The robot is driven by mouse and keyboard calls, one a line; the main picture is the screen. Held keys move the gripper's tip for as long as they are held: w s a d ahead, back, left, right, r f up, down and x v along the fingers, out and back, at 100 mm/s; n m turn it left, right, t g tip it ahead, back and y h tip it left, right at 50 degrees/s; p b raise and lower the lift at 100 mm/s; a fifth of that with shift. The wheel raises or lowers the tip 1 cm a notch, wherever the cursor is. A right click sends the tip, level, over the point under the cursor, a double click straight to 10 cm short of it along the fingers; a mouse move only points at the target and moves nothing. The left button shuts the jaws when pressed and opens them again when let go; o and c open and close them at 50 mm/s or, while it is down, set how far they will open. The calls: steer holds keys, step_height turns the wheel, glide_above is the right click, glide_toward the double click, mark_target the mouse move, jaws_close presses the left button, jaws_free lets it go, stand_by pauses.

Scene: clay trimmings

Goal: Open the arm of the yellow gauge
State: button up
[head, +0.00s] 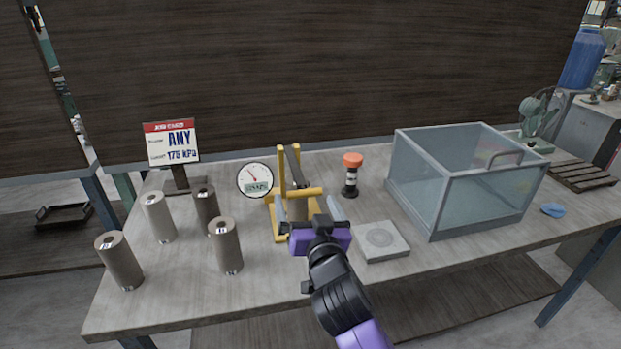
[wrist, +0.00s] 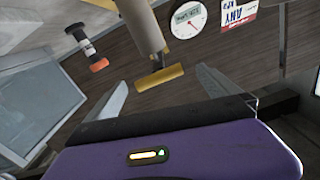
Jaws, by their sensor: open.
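The yellow gauge (head: 282,168) stands mid-table, with two upright posts and a round white dial (head: 255,180) at its left. A dark arm (head: 294,168) slopes down from the top of its posts toward a yellow crossbar (head: 305,192). A grey cylinder (head: 298,210) stands in the gauge below the bar, partly hidden by my gripper.
Several grey-brown cylinders (head: 226,246) stand at the left before a sign (head: 171,143). An orange-capped bottle (head: 351,175) stands right of the gauge, a square grey plate (head: 380,241) nearer. A large clear bin (head: 467,205) fills the right.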

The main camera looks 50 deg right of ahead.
mark_target(302, 187)
steer(key=shift+w+d+r, duration=0.2)
steer(key=shift+w+d, duration=0.3)
steer(key=shift+d, duration=0.05)
steer(key=p+x, duration=0.1)
steer(key=x, duration=0.5)
steer(key=shift+w+d, duration=0.2)
steer(key=shift+w, duration=0.1)
steer(key=shift+f, duration=0.1)
